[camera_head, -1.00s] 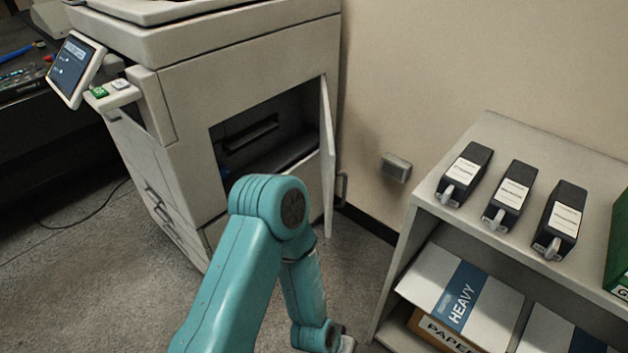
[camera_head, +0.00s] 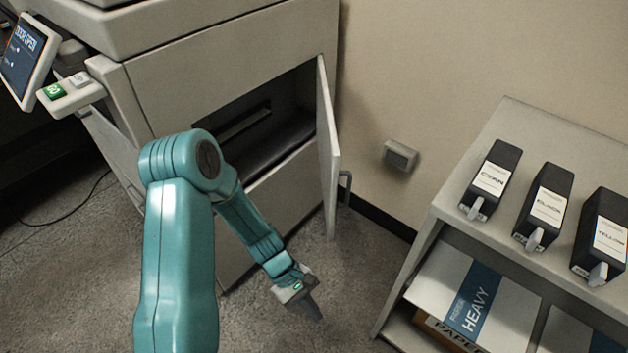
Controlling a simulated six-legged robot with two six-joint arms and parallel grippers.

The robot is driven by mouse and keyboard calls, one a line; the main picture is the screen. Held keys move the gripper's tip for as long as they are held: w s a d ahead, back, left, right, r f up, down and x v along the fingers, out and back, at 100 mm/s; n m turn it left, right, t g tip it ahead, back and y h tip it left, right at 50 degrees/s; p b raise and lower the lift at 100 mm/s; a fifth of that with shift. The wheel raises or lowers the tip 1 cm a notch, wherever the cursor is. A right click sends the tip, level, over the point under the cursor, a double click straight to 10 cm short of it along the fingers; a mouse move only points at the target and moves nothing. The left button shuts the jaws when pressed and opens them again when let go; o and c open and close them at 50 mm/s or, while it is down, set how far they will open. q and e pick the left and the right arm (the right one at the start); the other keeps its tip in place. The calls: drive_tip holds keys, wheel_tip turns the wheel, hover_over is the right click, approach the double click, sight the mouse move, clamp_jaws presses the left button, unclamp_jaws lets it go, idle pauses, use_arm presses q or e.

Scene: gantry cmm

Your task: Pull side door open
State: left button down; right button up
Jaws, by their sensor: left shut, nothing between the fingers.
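The side door (camera_head: 328,150) of the copier (camera_head: 200,75) stands swung out on its right side, seen nearly edge-on. A grey handle (camera_head: 345,188) shows at the door's far side. Behind it the copier's side opening (camera_head: 265,125) is exposed, with a dark interior and a slot. My left gripper (camera_head: 308,308) points down over the floor, below and a little left of the door, apart from it. It is shut and empty. My right gripper is out of view.
A grey shelf (camera_head: 430,235) at right carries cyan, black and yellow toner cartridges (camera_head: 545,205) on top and paper boxes (camera_head: 470,300) below. A wall socket (camera_head: 400,155) is between door and shelf. The copier's screen (camera_head: 25,60) reads "DOOR OPEN". Floor between copier and shelf is clear.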

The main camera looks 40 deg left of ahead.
use_arm(q)
drive_tip(key=w+a+r+n+t+h, duration=0.4)
drive_tip(key=w+a+r+n+t, duration=0.2)
drive_tip(key=w+a+r+n, duration=0.4)
drive_tip(key=t+h+b, duration=0.1)
drive_tip(key=t+h, duration=0.1)
drive_tip(key=t, duration=0.4)
approach(330, 186)
drive_tip(key=shift+n, duration=0.3)
drive_tip(key=b+x, duration=0.2)
drive_tip(key=x, duration=0.4)
drive_tip(key=shift+w+d, duration=0.2)
drive_tip(key=shift+d, duration=0.1)
drive_tip(key=shift+w+d, duration=0.1)
